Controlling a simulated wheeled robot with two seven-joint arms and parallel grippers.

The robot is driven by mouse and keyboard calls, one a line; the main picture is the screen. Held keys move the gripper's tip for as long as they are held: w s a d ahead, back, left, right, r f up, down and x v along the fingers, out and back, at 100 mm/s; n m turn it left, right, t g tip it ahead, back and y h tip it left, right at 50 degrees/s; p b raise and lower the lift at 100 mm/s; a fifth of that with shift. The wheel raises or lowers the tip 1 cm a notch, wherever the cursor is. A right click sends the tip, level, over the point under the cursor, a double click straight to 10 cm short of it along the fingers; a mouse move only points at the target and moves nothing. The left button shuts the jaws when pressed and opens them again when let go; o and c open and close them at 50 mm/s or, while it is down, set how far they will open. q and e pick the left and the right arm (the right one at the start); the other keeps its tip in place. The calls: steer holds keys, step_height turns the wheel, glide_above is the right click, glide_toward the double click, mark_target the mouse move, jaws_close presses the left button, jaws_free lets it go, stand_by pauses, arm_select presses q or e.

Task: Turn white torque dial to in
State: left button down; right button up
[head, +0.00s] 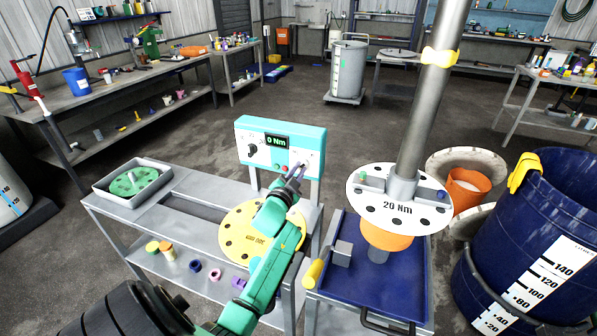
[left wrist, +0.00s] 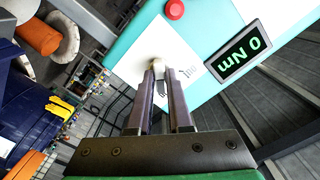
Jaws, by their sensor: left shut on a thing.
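My left gripper (head: 300,168) reaches the right part of the panel. In the left wrist view the fingers (left wrist: 165,78) are shut on the white dial, one on each side. Small print beside the dial is too blurred to read surely. My right gripper is not in view.
A black dial (head: 253,150) is on the panel's left. A yellow perforated disc (head: 236,226) lies below my left arm. To the right, a steel column carries a white 20 Nm disc (head: 397,196) over a blue cart (head: 350,296). A blue barrel (head: 560,230) stands far right.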

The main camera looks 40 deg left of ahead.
arm_select(q)
steer(key=shift+f, duration=0.2)
steer(key=c, duration=0.8)
jaws_free()
steer(key=shift+r, duration=0.15)
steer(key=shift+c, duration=0.2)
steer(key=shift+s, duration=0.15)
steer(key=b+v, duration=0.2)
steer(key=v, duration=1.2)
steer(key=shift+s, duration=0.2)
steer(key=shift+d, duration=0.2)
